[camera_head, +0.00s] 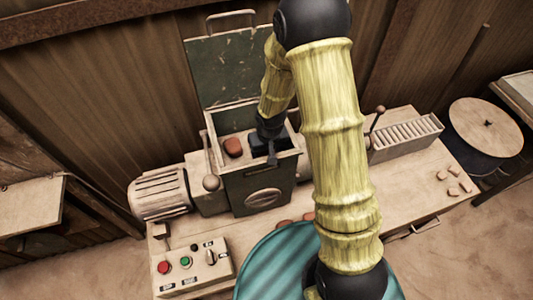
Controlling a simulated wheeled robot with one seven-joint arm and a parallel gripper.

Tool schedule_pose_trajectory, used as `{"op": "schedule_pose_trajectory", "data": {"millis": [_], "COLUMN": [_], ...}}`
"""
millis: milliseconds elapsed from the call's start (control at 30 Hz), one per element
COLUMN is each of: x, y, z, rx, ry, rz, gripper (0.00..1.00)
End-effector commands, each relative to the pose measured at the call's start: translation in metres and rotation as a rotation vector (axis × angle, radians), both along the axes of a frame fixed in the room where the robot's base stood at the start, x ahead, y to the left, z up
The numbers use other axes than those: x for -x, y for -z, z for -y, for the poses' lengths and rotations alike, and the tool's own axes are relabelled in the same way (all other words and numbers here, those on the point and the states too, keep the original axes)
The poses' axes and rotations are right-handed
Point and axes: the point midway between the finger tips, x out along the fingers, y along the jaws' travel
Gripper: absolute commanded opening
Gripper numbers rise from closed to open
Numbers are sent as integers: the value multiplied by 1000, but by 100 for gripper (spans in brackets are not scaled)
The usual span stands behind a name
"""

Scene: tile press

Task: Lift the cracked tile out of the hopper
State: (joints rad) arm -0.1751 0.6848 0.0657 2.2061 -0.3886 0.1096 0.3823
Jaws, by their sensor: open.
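The hopper (262,187) is a dark green box with a pale rim in the middle of the bench, its top open. A reddish-brown tile (233,147) lies in the left part of the hopper's opening; it is too small to tell whether it is cracked. My gripper (271,156) is black and points down over the right part of the opening, to the right of the tile and apart from it. It is open, with nothing seen between its fingers. My gripper and forearm hide the hopper's right inside.
The raised green lid (232,65) stands behind the hopper. A control box (193,270) is in front. A slotted rack (405,137), small tile pieces (453,191) and a round-lidded bin (486,127) are at right.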

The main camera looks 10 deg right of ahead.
Motion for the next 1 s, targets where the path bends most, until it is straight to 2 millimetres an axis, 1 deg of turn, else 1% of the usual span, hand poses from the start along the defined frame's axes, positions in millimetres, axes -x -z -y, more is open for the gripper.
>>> {"op": "schedule_pose_trajectory", "data": {"millis": [233, 367, 400, 433, 767, 867, 1000], "x": [0, 0, 0, 0, -1, -1, -1], "y": [0, 0, 0, 0, -3, -10, -28], "z": [0, 0, 0, 0, 0, 0, 0], "rx": [0, 0, 0, 0, 0, -2, -2], "ry": [0, 0, 0, 0, 0, 0, 1], "rz": [0, 0, 0, 0, 2, 3, 6], "gripper": [64, 38, 30, 28, 28, 28, 28]}}
